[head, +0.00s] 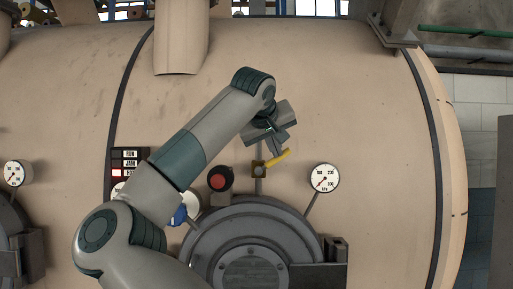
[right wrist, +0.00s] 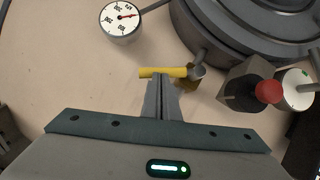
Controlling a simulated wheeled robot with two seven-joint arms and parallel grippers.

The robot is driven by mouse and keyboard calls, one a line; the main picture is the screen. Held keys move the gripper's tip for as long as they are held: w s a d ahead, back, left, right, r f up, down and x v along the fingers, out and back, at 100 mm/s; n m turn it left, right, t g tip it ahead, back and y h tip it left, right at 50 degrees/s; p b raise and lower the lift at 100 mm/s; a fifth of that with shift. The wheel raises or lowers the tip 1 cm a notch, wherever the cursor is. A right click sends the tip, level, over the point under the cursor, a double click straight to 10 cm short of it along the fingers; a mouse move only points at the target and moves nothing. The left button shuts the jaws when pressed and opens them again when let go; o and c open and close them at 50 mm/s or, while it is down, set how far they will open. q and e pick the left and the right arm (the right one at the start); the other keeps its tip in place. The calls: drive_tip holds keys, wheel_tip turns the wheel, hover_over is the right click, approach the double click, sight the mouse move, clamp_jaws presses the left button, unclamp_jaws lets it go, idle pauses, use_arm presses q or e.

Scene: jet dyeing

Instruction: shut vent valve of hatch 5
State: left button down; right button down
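The vent valve has a yellow lever handle (head: 278,157) on a small brass-coloured body (head: 258,170), on a thin pipe above a round grey hatch (head: 252,240). The lever points right and slightly up in the head view. In the right wrist view the lever (right wrist: 163,72) lies crosswise just beyond my fingertips. My right gripper (head: 280,144) is just above the lever, its fingers (right wrist: 161,80) together with nothing seen between them. Whether the tips touch the lever I cannot tell. No hatch number is readable. My left gripper is not in view.
A pressure gauge (head: 325,178) stands right of the valve. A red knob (head: 220,178) on a dark block and a partly hidden white dial (head: 190,205) are left of it. An indicator panel (head: 128,162) is lit red. The tan vessel wall above is mostly clear.

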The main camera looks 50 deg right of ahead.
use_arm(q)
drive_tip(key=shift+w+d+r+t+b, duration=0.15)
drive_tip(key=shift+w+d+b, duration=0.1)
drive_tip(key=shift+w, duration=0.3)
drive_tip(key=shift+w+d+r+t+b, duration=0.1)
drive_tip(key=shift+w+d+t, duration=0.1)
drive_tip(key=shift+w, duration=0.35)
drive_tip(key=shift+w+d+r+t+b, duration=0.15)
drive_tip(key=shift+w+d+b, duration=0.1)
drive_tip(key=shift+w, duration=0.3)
use_arm(e)
drive_tip(key=shift+s+d+f+m+t+y, duration=0.5)
drive_tip(key=shift+f+m+t+y, duration=0.1)
drive_tip(key=shift+f+m, duration=0.15)
drive_tip(key=shift+s+d+f+m+t+y, duration=0.45)
drive_tip(key=shift+f+m+t+y, duration=0.15)
drive_tip(key=shift+f+m, duration=0.15)
drive_tip(key=shift+r, duration=0.1)
